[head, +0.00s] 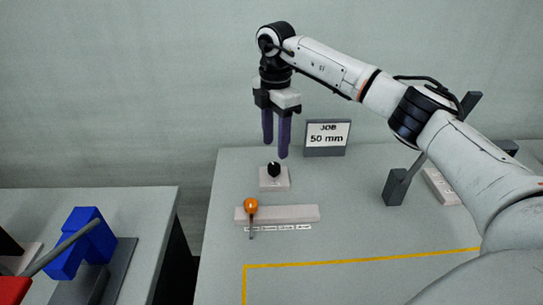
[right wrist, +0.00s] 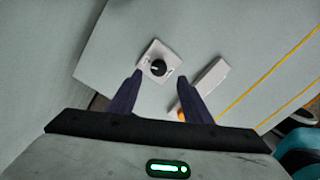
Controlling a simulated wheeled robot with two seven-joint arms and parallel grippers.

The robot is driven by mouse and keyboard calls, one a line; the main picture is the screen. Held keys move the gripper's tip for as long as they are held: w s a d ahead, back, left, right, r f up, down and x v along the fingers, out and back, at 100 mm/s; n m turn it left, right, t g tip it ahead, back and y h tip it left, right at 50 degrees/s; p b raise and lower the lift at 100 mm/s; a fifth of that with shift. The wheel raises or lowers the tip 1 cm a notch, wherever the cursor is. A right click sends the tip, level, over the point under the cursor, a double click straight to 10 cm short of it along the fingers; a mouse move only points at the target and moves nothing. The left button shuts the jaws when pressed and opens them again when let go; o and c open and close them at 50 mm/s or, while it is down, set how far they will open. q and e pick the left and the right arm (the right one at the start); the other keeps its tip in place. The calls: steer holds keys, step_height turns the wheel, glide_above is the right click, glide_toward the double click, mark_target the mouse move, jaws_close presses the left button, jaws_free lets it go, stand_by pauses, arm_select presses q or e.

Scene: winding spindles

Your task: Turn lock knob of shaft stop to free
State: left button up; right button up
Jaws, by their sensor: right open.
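The black round lock knob (head: 273,170) sits on a small pale plate (head: 266,184) on the grey table. In the right wrist view the knob (right wrist: 158,68) has a white pointer mark, and the plate (right wrist: 148,50) has small marks too small to read. My right gripper (head: 276,148) points down above the knob, its two dark purple fingers apart and empty. In the right wrist view the fingertips (right wrist: 159,76) are on either side of the knob, apart from it. My left gripper is not in view.
An orange-knobbed lever (head: 251,206) stands at a pale bar (head: 290,213) with small labels, in front of the knob. A "JOB 50 mm" sign (head: 327,138) stands behind. A dark post (head: 395,188) is to the right. A blue block (head: 82,243) is on the left table.

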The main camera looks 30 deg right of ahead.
mark_target(274, 166)
step_height(274, 166, down, 7)
steer(key=shift+w+r, duration=0.1)
steer(key=shift+r, duration=0.1)
steer(key=shift+c, duration=0.3)
steer(key=c, duration=1)
